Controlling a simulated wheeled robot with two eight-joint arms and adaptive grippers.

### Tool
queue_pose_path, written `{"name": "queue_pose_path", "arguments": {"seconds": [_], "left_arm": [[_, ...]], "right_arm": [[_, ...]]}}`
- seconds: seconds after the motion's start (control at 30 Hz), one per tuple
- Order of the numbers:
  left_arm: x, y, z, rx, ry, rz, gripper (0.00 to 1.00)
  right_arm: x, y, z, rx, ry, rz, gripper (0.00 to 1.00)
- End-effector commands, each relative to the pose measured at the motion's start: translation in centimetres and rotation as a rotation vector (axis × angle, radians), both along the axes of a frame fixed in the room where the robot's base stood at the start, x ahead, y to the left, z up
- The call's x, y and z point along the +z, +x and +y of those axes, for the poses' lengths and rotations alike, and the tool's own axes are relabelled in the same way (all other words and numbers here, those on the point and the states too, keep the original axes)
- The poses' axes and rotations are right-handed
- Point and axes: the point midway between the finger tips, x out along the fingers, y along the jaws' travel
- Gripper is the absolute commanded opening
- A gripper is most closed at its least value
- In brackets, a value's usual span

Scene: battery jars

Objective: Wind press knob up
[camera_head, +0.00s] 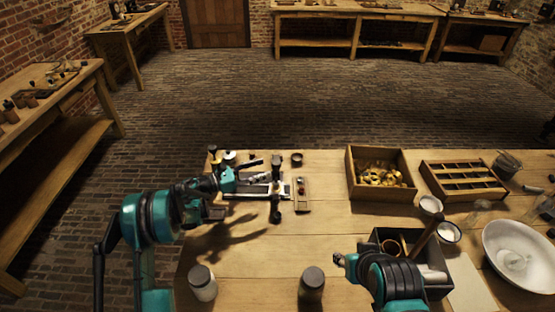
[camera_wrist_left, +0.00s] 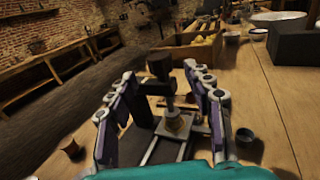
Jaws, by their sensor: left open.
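The press is a small pale metal frame (camera_head: 256,190) at the back left of the table. In the left wrist view the knob (camera_wrist_left: 159,66) tops a thin post above a tan block (camera_wrist_left: 174,126). My left gripper (camera_head: 262,180) reaches over the press from the left. In the wrist view my left gripper (camera_wrist_left: 161,75) is open, its fingers on either side of the knob in the picture. I cannot tell whether they touch it. My right gripper (camera_head: 344,260) is at the front right, away from the press; its jaws are unclear.
A tray with small parts (camera_head: 302,204) lies right of the press. A wooden box of brass pieces (camera_head: 352,184) and a divided tray (camera_head: 432,180) stand further right. Two jars (camera_head: 203,284) (camera_head: 312,284) stand near the front. The table's middle is clear.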

Motion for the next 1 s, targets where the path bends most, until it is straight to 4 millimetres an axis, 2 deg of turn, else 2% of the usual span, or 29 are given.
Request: {"name": "queue_pose_path", "arguments": {"seconds": [0.2,0.4,0.73,0.77,0.93,1.0], "left_arm": [[-0.1,1.4,-3.5,-0.002,-0.002,0.001,0.51],[0.0,2.5,-5.7,0.001,-0.003,0.002,0.51],[0.1,2.7,-6.1,0.002,-0.004,0.002,0.51],[0.1,2.7,-6.1,0.002,-0.004,0.002,0.49],[0.1,2.7,-6.1,0.002,-0.004,0.002,0.04],[0.1,2.7,-6.1,0.002,-0.004,0.002,0.00]], "right_arm": [[-1.1,0.0,0.0,0.000,0.000,0.000,0.40],[-1.6,0.0,0.0,0.000,0.000,0.000,0.40],[-1.6,0.0,0.0,0.000,0.000,0.000,0.40],[-1.6,0.0,0.0,0.000,0.000,0.000,0.40],[-1.6,0.0,0.0,0.000,0.000,0.000,0.40],[-1.6,0.0,0.0,0.000,0.000,0.000,0.40]]}}
